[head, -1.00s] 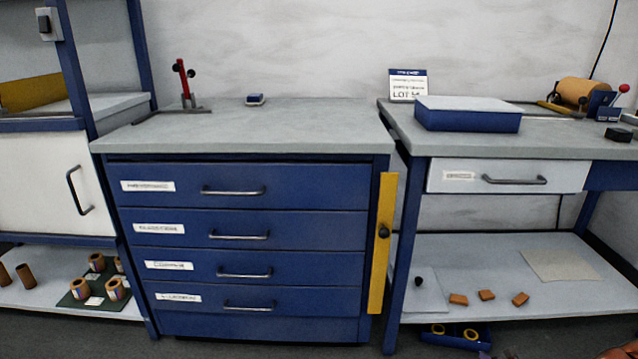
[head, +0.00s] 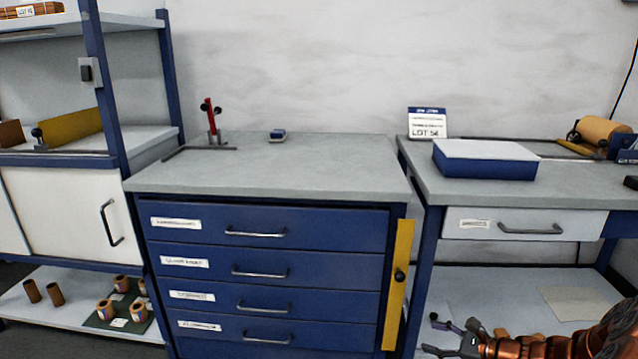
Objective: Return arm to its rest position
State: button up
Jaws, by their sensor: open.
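My gripper (head: 447,337) shows at the bottom right of the head view, at the end of my copper-coloured arm. Its dark fingers point left and stand apart, with nothing between them. It is in front of the right bench's lower shelf and to the right of the yellow upright panel (head: 398,285) on the drawer cabinet. The rest of my arm runs off the right edge of the view.
A blue drawer cabinet (head: 270,269) stands in the middle, its drawers shut. A shelf rack with coils (head: 105,310) stands left. The cabinet top is mostly clear.

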jog(key=s+a+r+n+g+p, duration=0.35)
jog(key=s+a+r, duration=0.3)
jog(key=r, duration=0.25)
jog(key=s+a+r+n+g+p, duration=0.3)
jog(key=s+a+r+n+p, duration=0.2)
jog(key=a+r, duration=0.3)
jog(key=s+a+r+n+g+p, duration=0.35)
jog(key=s+a+r+n, duration=0.2)
jog(key=r, duration=0.45)
jog(key=s+d+r+n+h+p, duration=0.2)
jog(key=s+d+r+h+p, duration=0.1)
jog(key=s+r+p, duration=0.2)
jog(key=s+d+r+n+h+p, duration=0.2)
jog(key=s+r+p, duration=0.4)
jog(key=s, duration=0.4)
jog(key=s+d+r+n+g+h+p, duration=0.1)
jog(key=s+d+r+n+h+p, duration=0.2)
jog(key=s+r+n+h+p, duration=0.1)
jog(key=s+r+h+p, duration=0.1)
jog(key=s+r+h, duration=0.1)
jog(key=s+r, duration=0.1)
jog(key=shift+s+d+r, duration=0.3)
jog(key=shift+s+r, duration=0.05)
